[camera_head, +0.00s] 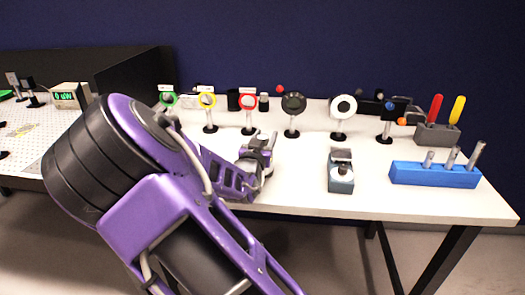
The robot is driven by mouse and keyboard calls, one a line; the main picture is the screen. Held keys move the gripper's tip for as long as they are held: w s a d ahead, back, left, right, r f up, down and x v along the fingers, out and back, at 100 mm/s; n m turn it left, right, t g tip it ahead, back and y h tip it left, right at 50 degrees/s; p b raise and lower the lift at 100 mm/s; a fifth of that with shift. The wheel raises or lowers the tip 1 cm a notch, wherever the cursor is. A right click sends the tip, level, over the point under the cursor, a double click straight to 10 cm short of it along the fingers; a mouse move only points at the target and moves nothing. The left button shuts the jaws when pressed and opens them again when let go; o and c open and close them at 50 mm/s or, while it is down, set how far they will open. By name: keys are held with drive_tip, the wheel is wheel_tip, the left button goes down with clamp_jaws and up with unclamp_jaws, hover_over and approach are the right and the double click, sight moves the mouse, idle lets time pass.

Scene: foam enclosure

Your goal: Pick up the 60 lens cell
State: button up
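Several ring-shaped cells stand upright on posts along the back of the white table. A green ring (168,100), a yellow ring (208,101) and a red ring (248,101) each carry a small white label on top. The labels are too small to read, so I cannot tell which one is the 60 lens cell. My gripper (262,150) is over the table, in front of the red ring and apart from it. Its fingertips are small and partly hidden by its own body, so its opening is unclear. I see nothing clearly held in it.
A black disc (293,103) and a white ring (343,105) stand further right on posts. A grey block (341,178), a blue block (433,175) with metal posts, and a grey holder (436,135) with red and yellow handles are right. Bare tabletop (300,165) lies between.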

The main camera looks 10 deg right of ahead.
clamp_jaws()
